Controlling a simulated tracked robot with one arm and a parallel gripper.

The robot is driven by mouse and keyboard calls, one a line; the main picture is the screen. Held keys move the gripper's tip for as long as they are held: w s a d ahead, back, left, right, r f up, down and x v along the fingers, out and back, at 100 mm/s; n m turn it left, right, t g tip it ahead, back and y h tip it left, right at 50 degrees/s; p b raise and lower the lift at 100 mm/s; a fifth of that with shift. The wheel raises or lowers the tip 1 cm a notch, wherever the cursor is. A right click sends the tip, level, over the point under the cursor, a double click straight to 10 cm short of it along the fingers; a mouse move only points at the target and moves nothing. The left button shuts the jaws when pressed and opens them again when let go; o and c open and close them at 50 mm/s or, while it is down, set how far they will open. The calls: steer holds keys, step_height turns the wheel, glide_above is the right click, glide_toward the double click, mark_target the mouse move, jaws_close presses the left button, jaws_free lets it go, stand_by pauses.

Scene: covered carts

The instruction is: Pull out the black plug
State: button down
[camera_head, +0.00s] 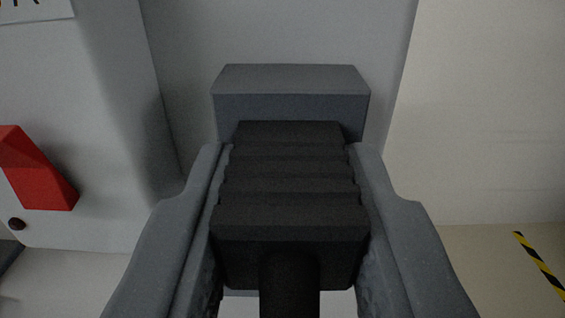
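The black plug (290,190) is a ribbed block in the middle of the view, with a thick black cable (290,285) leaving its near end. Its far end meets the grey socket box (290,82) on the grey panel; how deep it sits in the socket is hidden. My gripper (287,165) has one finger on each side of the plug. Both fingers lie close against the plug's sides with no clear gap, so it looks shut on the plug.
A red angular part (35,172) sticks out from the light grey cart body (110,130) at the left, above a small dark knob (16,224). A pale wall (490,110) stands at the right. Yellow and black tape (540,265) marks the floor at the lower right.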

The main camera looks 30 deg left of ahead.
steer(key=shift+s+d, duration=0.1)
steer(key=shift+p+v, duration=1.05)
steer(key=shift+v, duration=1.8)
